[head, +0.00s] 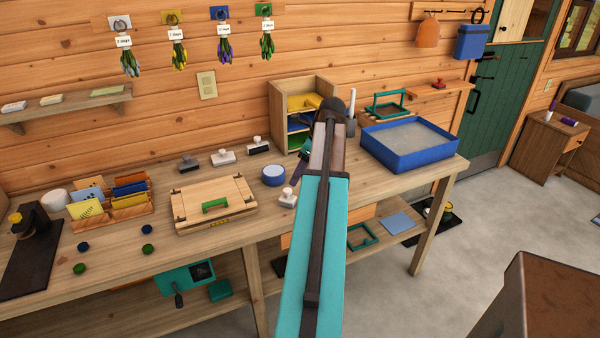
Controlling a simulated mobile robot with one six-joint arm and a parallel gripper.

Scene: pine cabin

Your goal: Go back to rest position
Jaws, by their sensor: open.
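My teal arm rises through the middle of the head view and leans over the workbench (160,228). My gripper (299,170) is mostly hidden behind my own arm. Only a small dark part shows at the arm's left side, above the bench near a white-handled stamp (288,198). It is open, and I see nothing held in it. What lies directly behind the arm is hidden.
A wooden box with a green handle (215,205), a blue tape roll (273,175) and a card sorter (112,202) stand left of my arm. A shelf unit (290,88) stands behind; a blue tray (408,147) stands right. Brown furniture (545,300) is at lower right; floor between is clear.

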